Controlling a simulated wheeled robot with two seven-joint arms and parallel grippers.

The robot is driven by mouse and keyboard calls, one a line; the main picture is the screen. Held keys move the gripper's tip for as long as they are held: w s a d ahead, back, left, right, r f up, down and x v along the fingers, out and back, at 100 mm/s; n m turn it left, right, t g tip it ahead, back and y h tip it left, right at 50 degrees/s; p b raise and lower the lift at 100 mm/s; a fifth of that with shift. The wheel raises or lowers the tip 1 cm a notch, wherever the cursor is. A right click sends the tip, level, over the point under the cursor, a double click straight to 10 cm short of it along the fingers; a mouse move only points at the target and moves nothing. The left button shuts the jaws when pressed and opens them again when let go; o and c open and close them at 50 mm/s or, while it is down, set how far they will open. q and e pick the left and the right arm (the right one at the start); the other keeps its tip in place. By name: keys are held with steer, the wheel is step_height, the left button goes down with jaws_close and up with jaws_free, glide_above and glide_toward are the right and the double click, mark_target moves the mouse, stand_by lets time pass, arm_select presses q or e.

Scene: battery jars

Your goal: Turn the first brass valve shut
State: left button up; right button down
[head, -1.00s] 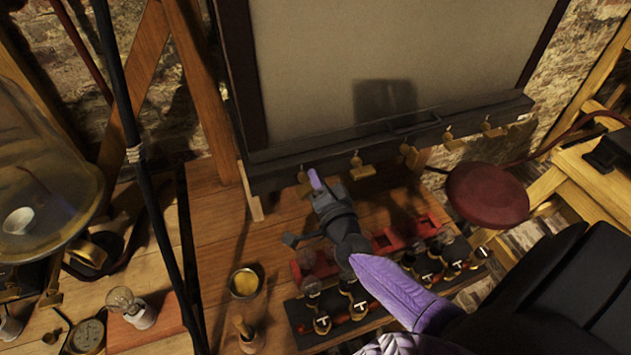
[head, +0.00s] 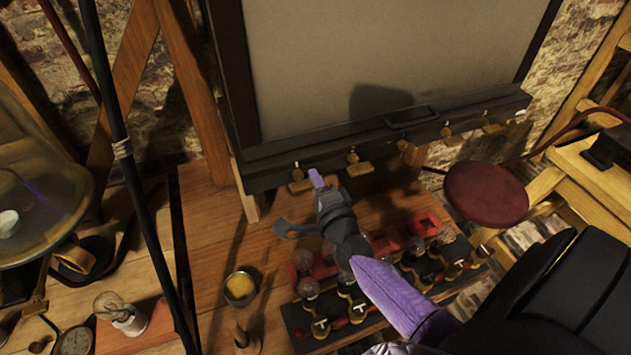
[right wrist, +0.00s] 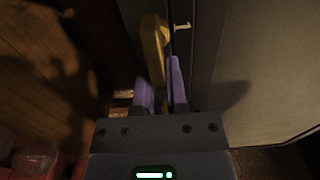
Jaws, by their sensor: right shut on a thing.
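Several brass valves hang in a row along the dark ledge (head: 330,150) under a large pale framed panel. The first brass valve (head: 297,185) is the leftmost, at the ledge's left end. My right gripper (head: 316,178) reaches up to it from below, its purple fingers beside the brass in the head view. In the right wrist view, the valve's brass lever (right wrist: 153,45) runs down between the two purple fingertips (right wrist: 162,80), and the gripper is shut on it. The fingers partly hide the lever's lower end. My left gripper is out of view.
Below the ledge, a wooden table carries red and black racks (head: 340,325) with glass jars, close under my right arm. A small yellow-filled bowl (head: 240,288) and a bulb (head: 112,305) stand left. A dark red round seat (head: 486,193) is at right.

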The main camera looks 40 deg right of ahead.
steer(key=shift+f, duration=0.1)
stand_by(0.3)
steer(key=c, duration=0.7)
jaws_free()
steer(key=shift+o, duration=0.2)
steer(key=v, duration=1)
